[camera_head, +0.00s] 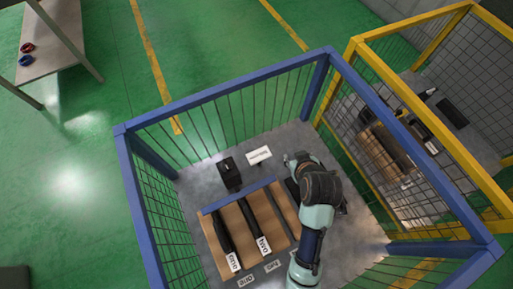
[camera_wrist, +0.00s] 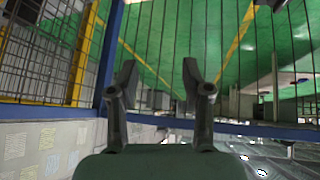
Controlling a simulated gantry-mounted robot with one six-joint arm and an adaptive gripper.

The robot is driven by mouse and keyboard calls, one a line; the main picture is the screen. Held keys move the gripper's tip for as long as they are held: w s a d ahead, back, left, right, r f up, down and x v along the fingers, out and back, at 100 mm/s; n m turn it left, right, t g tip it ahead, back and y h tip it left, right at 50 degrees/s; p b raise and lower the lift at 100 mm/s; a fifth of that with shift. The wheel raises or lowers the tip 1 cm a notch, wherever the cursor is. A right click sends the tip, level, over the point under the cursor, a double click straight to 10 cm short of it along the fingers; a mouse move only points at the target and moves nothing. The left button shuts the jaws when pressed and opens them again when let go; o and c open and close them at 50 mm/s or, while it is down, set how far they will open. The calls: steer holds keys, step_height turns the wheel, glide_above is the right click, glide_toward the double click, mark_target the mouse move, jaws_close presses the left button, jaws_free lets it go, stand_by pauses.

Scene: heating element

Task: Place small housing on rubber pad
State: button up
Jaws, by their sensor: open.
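My gripper (camera_wrist: 160,85) is open in the wrist view, with its two fingers apart and nothing between them. It faces the cage bars and the green floor beyond. In the head view my arm stands over the right part of the blue cage, and its fingertips cannot be made out. A small black block (camera_head: 229,173) stands on the grey cage floor, left of my arm. I cannot tell whether it is the small housing. A dark item partly hidden by my arm (camera_head: 292,189) lies beside the brown board. I cannot tell which thing is the rubber pad.
A white sign (camera_head: 258,155) lies near the back. Blue cage rails (camera_head: 225,91) and bars enclose the area. A yellow cage (camera_head: 400,98) stands at the right.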

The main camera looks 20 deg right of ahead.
steer(key=w+a+r+n+t+y, duration=0.1)
steer(key=a+r+t, duration=0.1)
steer(key=a+r, duration=0.7)
steer(key=a+r+n+t+y, duration=0.1)
steer(key=a+r+t, duration=0.2)
steer(key=a+r, duration=0.6)
steer(key=a, duration=0.6)
steer(key=shift+w+r+t+y, duration=0.25)
steer(key=shift+w+t+y, duration=0.05)
steer(key=shift+w+y, duration=0.1)
